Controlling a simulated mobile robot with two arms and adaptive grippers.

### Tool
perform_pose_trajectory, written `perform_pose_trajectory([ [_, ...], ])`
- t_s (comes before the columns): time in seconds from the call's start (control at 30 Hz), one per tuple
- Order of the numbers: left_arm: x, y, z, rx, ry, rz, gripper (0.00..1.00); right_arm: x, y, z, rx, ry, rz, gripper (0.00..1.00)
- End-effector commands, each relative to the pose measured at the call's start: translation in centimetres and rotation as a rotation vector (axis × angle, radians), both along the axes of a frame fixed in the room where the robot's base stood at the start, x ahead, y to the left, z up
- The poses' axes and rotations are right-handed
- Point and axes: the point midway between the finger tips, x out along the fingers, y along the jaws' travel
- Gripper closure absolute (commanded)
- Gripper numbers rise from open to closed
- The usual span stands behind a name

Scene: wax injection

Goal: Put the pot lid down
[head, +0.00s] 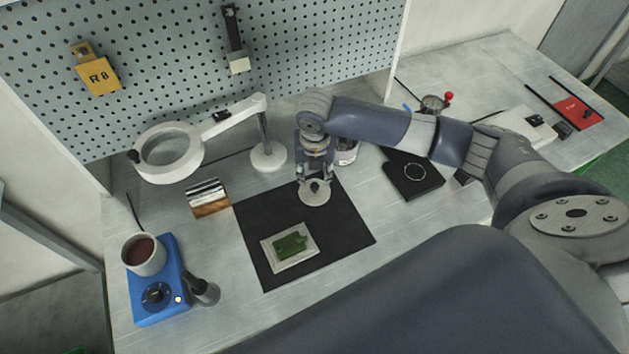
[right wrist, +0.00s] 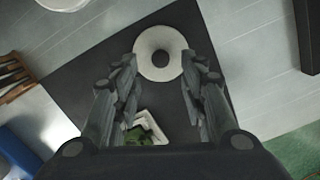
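The pot lid (head: 314,198) is a round, pale grey disc with a dark centre. It appears to lie flat on the black mat (head: 345,225), near its back edge. In the right wrist view the lid (right wrist: 160,36) shows just beyond my fingertips, over the dark mat. My right gripper (head: 314,180) is above the lid with its fingers spread. The right wrist view shows a wide gap between the fingers (right wrist: 160,72) and nothing clamped in it. A pot (head: 143,266) with dark red content stands uncovered on a blue heater (head: 168,307) at the left. My left gripper is out of view.
A white frame (head: 272,262) with a green piece (head: 290,245) lies on the mat's front part. A magnifier lamp (head: 268,157) stands behind the mat. A dark cylindrical tool (head: 206,291) is beside the heater. A black pad (head: 405,183) with a ring lies at the right.

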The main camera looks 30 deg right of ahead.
Motion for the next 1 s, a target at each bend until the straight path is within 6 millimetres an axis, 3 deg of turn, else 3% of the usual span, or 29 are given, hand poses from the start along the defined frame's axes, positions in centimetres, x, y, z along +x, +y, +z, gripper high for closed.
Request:
perform_pose_trajectory([
  [0.2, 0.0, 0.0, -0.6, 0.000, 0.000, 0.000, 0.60, -0.4, 0.2, 4.3, 0.000, -0.003, 0.000, 0.61],
  [0.4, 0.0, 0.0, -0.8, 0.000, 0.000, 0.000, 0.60, -0.7, 0.3, 6.2, 0.000, 0.000, 0.001, 0.61],
  [1.0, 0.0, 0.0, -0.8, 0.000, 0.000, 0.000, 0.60, -0.8, 0.3, 6.5, 0.000, 0.001, 0.000, 0.61],
])
